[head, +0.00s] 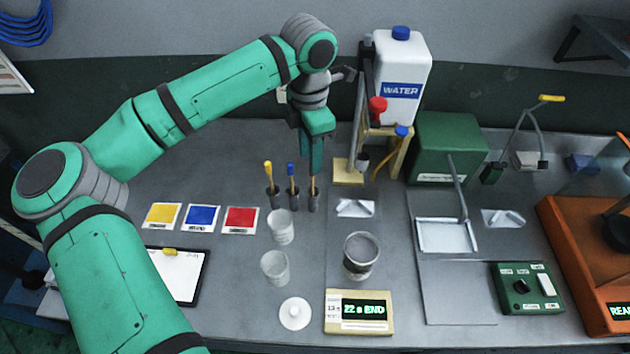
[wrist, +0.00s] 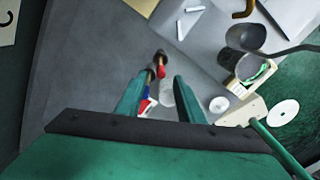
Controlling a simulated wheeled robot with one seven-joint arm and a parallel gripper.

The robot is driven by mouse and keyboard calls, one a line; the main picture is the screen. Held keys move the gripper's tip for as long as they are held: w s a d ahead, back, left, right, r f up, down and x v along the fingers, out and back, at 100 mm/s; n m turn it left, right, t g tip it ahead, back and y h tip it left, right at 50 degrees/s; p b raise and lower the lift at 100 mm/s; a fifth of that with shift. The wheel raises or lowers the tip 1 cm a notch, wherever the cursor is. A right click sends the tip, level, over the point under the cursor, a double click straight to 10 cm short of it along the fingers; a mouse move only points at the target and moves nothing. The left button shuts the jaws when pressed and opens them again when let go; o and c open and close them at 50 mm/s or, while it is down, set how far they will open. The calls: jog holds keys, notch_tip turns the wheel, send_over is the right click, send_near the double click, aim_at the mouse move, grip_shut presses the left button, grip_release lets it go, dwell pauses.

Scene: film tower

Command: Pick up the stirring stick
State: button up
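Three sticks stand in small dark holders at the middle of the bench in the head view. One has a yellow top (head: 268,168), one a blue top (head: 291,170), and the rightmost stick (head: 313,187) shows only its brownish lower part below my fingers. I cannot tell which is the stirring stick. My gripper (head: 311,165) points down over the rightmost stick and hides its top. In the wrist view my gripper (wrist: 158,82) is open, with a red-ended stick (wrist: 161,71) showing between the fingertips. I cannot tell whether a finger touches it.
Yellow, blue and red cards (head: 201,217) lie left of the sticks. Two clear cups (head: 281,228) stand in front. A metal beaker (head: 360,256) is at front right. A wooden stand (head: 348,171) rises close on the right, by the water container (head: 402,75).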

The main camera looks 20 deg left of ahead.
aim_at(312, 179)
notch_tip(312, 179, down, 4)
jog(key=shift+s+r, duration=0.1)
jog(key=shift+r, duration=0.1)
jog(key=shift+d+f, duration=0.15)
jog(key=shift+f, duration=2.65)
jog(key=shift+w, duration=0.2)
grip_shut()
